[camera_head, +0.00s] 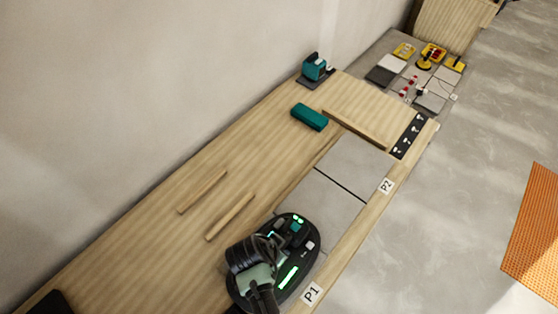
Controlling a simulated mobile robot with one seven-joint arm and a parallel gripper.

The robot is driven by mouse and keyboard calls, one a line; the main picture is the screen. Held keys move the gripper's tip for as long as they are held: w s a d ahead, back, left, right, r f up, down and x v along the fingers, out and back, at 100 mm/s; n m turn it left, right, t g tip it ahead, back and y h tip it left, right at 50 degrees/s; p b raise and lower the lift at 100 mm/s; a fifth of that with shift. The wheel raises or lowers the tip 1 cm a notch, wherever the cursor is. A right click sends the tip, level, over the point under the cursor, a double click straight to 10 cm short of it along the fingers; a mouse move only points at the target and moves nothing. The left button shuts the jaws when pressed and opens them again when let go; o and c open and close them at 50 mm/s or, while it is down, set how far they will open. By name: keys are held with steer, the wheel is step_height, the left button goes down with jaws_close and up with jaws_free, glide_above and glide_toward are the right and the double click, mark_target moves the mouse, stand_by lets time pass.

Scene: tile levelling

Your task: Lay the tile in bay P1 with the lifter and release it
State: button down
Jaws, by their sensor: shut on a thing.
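My gripper (262,290) is shut on the lifter (298,262), a dark oval device with green lights at the lower middle of the head view. The lifter is over the bay by the P1 label (312,292). A grey tile edge (283,207) shows at the lifter's upper side; the lifter hides most of that surface, and I cannot tell whether a tile hangs from it or lies flat. Grey tiles (322,200) and (356,166) lie beyond, towards the P2 label (386,186), with a dark joint between them.
Two wooden strips (203,192) and (230,217) lie on the wooden bench (130,240). A teal block (310,117) and a teal tool (315,68) are farther back. A dark strip with white marks (409,136) lies past the tiles. An orange mat (530,240) is on the floor.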

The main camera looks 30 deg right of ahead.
steer(key=shift+w+f, duration=0.15)
stand_by(0.4)
steer(key=c, duration=0.9)
jaws_free()
steer(key=shift+c, duration=0.2)
steer(key=o, duration=0.4)
